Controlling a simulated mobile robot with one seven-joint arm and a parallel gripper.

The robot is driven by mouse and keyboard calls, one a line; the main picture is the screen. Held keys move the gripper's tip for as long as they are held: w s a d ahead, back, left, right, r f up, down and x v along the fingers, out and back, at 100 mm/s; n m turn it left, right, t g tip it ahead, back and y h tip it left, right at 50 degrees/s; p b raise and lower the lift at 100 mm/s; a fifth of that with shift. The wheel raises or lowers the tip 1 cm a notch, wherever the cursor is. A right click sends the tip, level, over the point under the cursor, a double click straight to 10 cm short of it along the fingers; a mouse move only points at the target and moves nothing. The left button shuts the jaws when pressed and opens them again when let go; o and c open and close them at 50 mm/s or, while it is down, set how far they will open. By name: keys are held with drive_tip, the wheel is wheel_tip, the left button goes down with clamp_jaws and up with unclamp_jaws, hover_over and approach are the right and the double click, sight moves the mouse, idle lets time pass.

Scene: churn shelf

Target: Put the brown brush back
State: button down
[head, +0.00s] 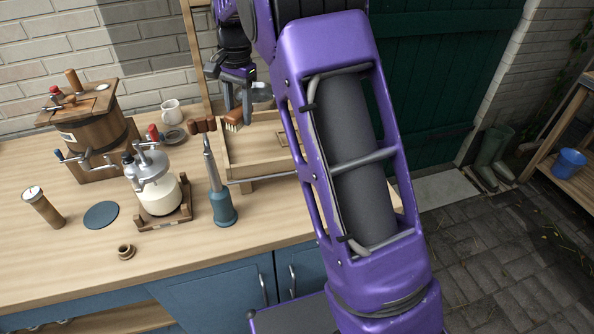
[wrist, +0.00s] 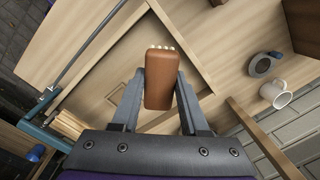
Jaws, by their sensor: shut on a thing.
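My gripper (head: 238,109) is shut on the brown brush (head: 233,118), gripping its wooden block from both sides. In the wrist view the brush (wrist: 159,82) sits between the two fingers, with pale bristles showing at its far end. In the head view it appears at the back left part of the shallow wooden tray (head: 243,181) on the worktop. I cannot tell how high it is above the tray. My arm covers the tray's right part in the head view.
Left of the tray stands a blue press (head: 222,209) with a metal lever and wooden handle. Farther left are a glass churn (head: 158,191), a wooden barrel churn (head: 97,130) and a white mug (head: 171,111).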

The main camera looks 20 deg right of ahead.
drive_tip(key=s+d+f+m+b, duration=0.1)
drive_tip(key=s+d, duration=0.1)
drive_tip(key=d, duration=0.1)
drive_tip(key=s+d+f+m+b, duration=0.1)
drive_tip(key=s+d, duration=0.1)
drive_tip(key=d, duration=0.1)
drive_tip(key=s+d+f+m+b, duration=0.1)
drive_tip(key=s+d+m+b, duration=0.1)
drive_tip(key=s+d, duration=0.1)
drive_tip(key=shift+s+d+f, duration=0.1)
drive_tip(key=shift+d+f, duration=0.05)
drive_tip(key=shift+d, duration=0.45)
drive_tip(key=s+d+f+m+b, duration=0.4)
drive_tip(key=s+d, duration=0.3)
drive_tip(key=s, duration=0.4)
drive_tip(key=shift+m+h, duration=0.4)
drive_tip(key=shift+m, duration=0.1)
drive_tip(key=f, duration=0.5)
drive_tip(key=shift+d+f, duration=0.25)
drive_tip(key=shift+f, duration=0.05)
drive_tip(key=shift+f+b, duration=0.7)
drive_tip(key=shift+f, duration=1.55)
drive_tip(key=shift+f, duration=0.1)
drive_tip(key=shift+c, duration=2.1)
unclamp_jaws()
wheel_tip(320, 180, up, 12)
drive_tip(key=p, duration=0.2)
